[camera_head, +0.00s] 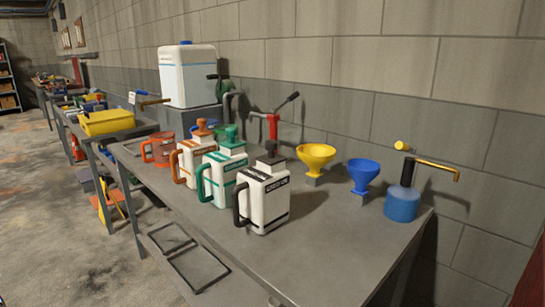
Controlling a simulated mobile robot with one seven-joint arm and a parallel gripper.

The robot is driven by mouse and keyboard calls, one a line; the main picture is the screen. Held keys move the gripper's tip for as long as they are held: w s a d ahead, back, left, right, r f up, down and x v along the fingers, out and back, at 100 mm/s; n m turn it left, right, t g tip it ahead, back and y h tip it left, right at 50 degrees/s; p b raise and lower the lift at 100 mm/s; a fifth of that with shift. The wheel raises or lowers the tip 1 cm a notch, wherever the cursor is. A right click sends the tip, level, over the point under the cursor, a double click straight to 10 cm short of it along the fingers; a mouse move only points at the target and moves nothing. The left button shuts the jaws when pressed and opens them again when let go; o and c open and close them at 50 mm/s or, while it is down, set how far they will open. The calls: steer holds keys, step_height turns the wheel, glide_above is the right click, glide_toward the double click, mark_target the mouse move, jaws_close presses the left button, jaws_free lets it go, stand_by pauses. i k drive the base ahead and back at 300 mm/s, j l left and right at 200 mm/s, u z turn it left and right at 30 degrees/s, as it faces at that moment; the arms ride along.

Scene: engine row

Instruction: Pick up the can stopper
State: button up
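Three white jugs stand in a row on the grey metal bench (320,262): one with an orange handle (193,160), one with a green handle (225,178) and one with a black handle (266,204). Each has a stopper-like top: orange (201,127), green (231,137) and black (270,155). A big white can (187,78) stands on a grey block behind them, with a small blue cap (186,43) on top. I cannot tell which of these is the can stopper. My gripper is not in view.
A yellow funnel (316,157), a blue funnel (363,173) and a blue pump oiler (402,204) with a brass spout stand along the wall. An orange jug (158,149) is at left. A red-handled tool (272,125) rises behind the jugs. The bench's front right is clear.

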mark_target(271, 158)
steer(key=i+j, duration=0.1)
steer(key=i, duration=0.25)
steer(key=i+j, duration=0.1)
steer(key=i, duration=0.25)
steer(key=i+l, duration=0.15)
steer(key=i, duration=0.1)
